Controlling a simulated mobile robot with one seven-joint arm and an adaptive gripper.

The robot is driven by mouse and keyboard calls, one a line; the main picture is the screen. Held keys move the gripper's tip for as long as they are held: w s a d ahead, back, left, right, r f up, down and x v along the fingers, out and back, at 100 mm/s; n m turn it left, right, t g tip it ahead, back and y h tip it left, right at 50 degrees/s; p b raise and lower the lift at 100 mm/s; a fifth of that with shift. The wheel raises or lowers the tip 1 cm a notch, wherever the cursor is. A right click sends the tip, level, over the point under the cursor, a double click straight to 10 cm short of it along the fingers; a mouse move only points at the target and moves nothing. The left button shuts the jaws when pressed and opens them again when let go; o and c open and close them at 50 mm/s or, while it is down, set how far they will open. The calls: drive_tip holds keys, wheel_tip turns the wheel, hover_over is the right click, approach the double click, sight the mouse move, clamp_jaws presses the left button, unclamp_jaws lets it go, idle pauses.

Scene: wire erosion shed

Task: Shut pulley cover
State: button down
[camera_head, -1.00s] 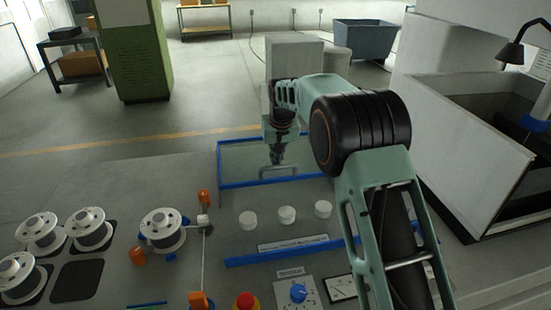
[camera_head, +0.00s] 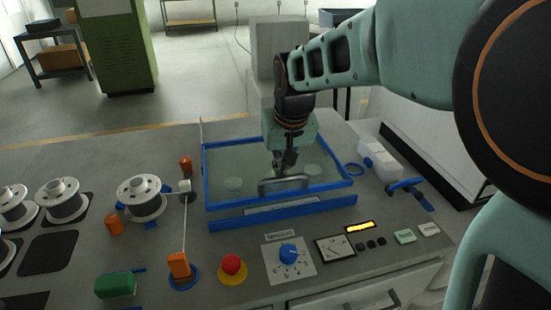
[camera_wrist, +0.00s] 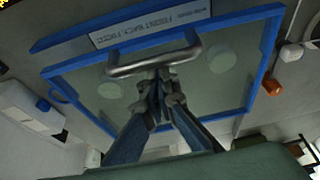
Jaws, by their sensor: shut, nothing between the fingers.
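The pulley cover (camera_head: 238,204) is a clear panel in a blue frame with a grey bar handle (camera_head: 284,184) near its front edge. It lies flat or nearly flat over the white round pulleys (camera_head: 233,183), which show through the panel. I cannot tell whether its front edge touches the blue strip (camera_head: 235,224) below it. My gripper (camera_head: 281,172) is shut and empty, just behind the handle and over the panel. In the wrist view my gripper (camera_wrist: 162,74) has its fingertips close to the handle (camera_wrist: 150,60); contact is unclear.
Wire spools (camera_head: 142,197) and orange parts (camera_head: 179,265) stand left of the cover. A red button (camera_head: 231,266), a blue knob (camera_head: 288,252) and a gauge (camera_head: 336,247) sit in front. A white block (camera_head: 380,158) and blue clamp (camera_head: 405,187) are at the right.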

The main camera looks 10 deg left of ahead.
drive_tip(key=s, duration=0.1)
drive_tip(key=s+d, duration=0.1)
drive_tip(key=s, duration=0.1)
drive_tip(key=shift+s+d+b, duration=0.15)
drive_tip(key=shift+d+b, duration=0.15)
drive_tip(key=shift+b, duration=0.1)
drive_tip(key=shift+s+f, duration=0.1)
